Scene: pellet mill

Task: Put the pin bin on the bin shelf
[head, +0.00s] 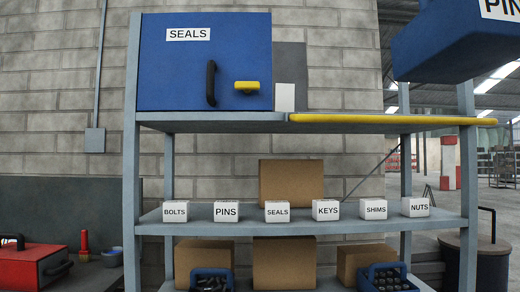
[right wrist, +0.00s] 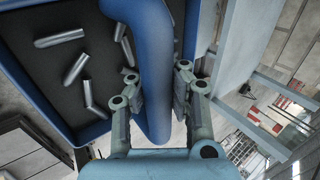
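The pin bin (head: 455,40) is blue with a PINS label and hangs in the air at the upper right of the head view, cut off by the frame. In the right wrist view the bin (right wrist: 35,110) holds several metal pins on a dark floor. My right gripper (right wrist: 155,85) has its fingers on both sides of the bin's blue handle (right wrist: 152,50), closed on it. The grey rack's top shelf (head: 225,119) has a yellow strip (head: 385,119) along its front edge at the right. My left gripper is not in view.
A blue SEALS box (head: 200,80) with a black handle and yellow latch fills the top shelf's left. Several small labelled boxes (head: 226,211) line the middle shelf. Blue bins (head: 388,277) stand below.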

